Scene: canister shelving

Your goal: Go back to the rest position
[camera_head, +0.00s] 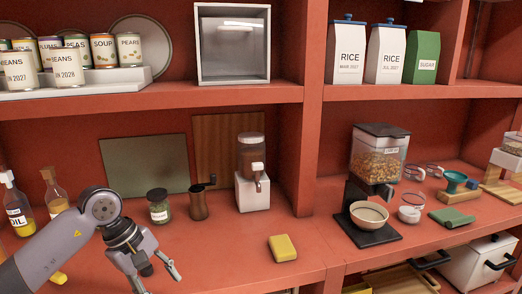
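My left gripper (160,276) is at the lower left, in front of the counter, with its arm coming in from the left edge. Its two fingers are spread apart and nothing shows between them. My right gripper is not in view. Several cans stand on a white riser (95,86) on the upper shelf at the left. A clear-fronted empty box (233,45) stands on that shelf in the middle. Two white rice packs (348,52) and a green sugar pack (422,58) stand to its right.

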